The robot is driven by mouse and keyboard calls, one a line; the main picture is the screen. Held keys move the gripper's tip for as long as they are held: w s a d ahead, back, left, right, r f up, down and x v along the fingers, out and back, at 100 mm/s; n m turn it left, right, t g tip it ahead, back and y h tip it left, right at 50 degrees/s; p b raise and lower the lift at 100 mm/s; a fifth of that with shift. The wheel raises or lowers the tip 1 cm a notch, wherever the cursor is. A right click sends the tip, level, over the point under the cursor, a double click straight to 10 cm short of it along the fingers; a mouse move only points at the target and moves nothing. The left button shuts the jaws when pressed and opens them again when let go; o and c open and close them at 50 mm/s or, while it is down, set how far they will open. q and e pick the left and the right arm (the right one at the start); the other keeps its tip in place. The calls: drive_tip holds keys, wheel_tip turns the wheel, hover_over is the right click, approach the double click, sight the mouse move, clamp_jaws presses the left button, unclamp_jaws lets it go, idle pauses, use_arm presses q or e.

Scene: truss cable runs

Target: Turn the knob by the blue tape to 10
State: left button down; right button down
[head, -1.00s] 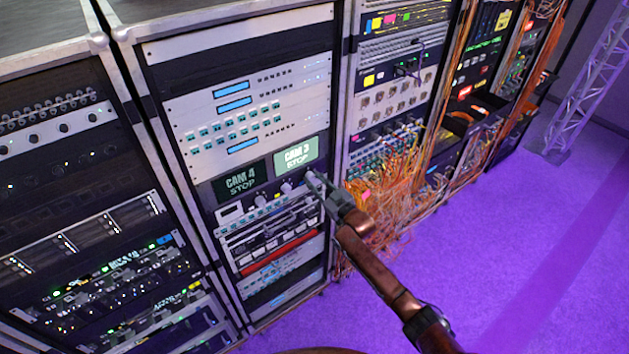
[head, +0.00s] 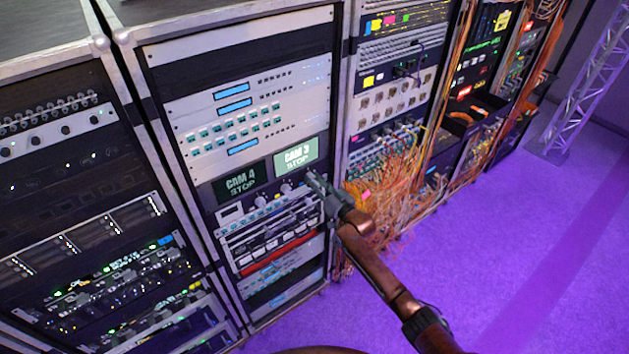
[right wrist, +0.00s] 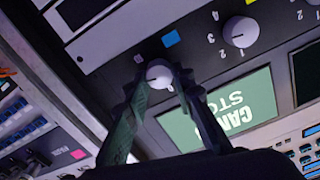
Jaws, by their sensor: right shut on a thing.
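In the right wrist view, a small round white knob (right wrist: 159,73) sits on a dark panel. A blue tape square (right wrist: 171,39) is stuck on the panel just beside it. The two fingers of my right gripper (right wrist: 158,80) are closed on the knob from both sides. Its pointer and scale marks are too small or covered to read. In the head view, my right gripper (head: 312,180) reaches the rack panel at the right end of the knob row and covers the knob. My left gripper does not show.
Another white knob (right wrist: 240,32) with numbers around it is close by on the same panel. Lit CAM 4 (head: 241,183) and CAM 3 (head: 296,155) screens are just above the row. Loose orange cables (head: 385,205) hang at the right of my right gripper.

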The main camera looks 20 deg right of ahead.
drive_tip(key=m, duration=0.4)
drive_tip(key=shift+m, duration=0.3)
drive_tip(key=m, duration=0.4)
drive_tip(key=shift+d, duration=0.1)
drive_tip(key=shift+m, duration=0.4)
drive_tip(key=c, duration=1.6)
unclamp_jaws()
